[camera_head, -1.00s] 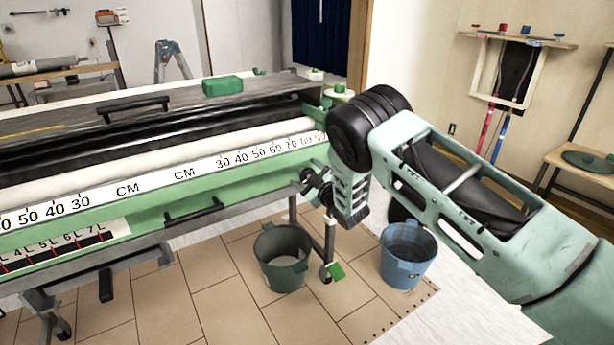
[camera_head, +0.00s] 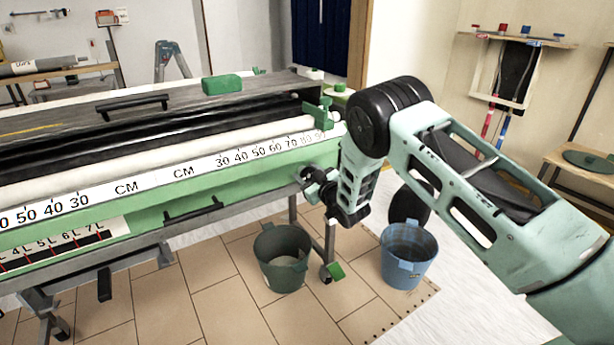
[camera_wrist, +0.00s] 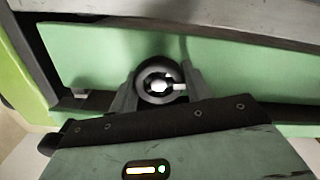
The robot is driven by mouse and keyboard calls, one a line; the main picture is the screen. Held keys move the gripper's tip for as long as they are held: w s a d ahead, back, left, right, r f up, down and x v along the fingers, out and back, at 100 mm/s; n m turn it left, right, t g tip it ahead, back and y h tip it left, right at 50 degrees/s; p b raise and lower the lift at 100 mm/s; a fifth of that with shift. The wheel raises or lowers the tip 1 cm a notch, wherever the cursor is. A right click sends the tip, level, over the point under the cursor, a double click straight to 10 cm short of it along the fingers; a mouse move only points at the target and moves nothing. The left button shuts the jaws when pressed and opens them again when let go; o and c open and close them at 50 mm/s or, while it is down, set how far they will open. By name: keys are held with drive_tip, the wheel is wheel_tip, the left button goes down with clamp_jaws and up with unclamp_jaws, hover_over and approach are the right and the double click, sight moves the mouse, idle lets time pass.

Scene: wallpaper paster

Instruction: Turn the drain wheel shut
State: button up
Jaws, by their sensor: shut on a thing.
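The drain wheel (camera_wrist: 158,78) is a small dark ring with a pale centre, in front of the green side of the paster (camera_wrist: 110,50) in the wrist view. My gripper (camera_wrist: 160,92) is shut on the wheel, with one grey finger on each side of it. In the head view the dark wheel (camera_head: 318,183) shows at the right end of the machine (camera_head: 150,212), below the scale. My gripper (camera_head: 328,192) is there, and the arm link partly hides the contact.
A dark green bucket (camera_head: 282,262) stands on the tiled floor below the wheel. A blue bucket (camera_head: 408,258) stands to its right. A green block (camera_head: 222,85) lies on top of the machine. Open floor (camera_head: 225,300) lies in front.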

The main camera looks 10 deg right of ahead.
drive_tip(key=m, duration=0.3)
drive_tip(key=m+b, duration=0.1)
drive_tip(key=m, duration=0.1)
drive_tip(key=shift+d+f+m, duration=0.15)
drive_tip(key=shift+m, duration=0.25)
drive_tip(key=m+b, duration=0.1)
drive_tip(key=m, duration=0.3)
drive_tip(key=shift+b, duration=0.35)
drive_tip(key=m, duration=0.2)
drive_tip(key=m+b, duration=0.1)
drive_tip(key=m, duration=0.2)
drive_tip(key=shift+d+f, duration=0.15)
drive_tip(key=m+b, duration=0.1)
drive_tip(key=m, duration=0.3)
drive_tip(key=shift+m, duration=0.3)
drive_tip(key=o, duration=1)
drive_tip(key=p+v, duration=0.1)
drive_tip(key=v, duration=1.6)
drive_tip(key=shift+s, duration=0.15)
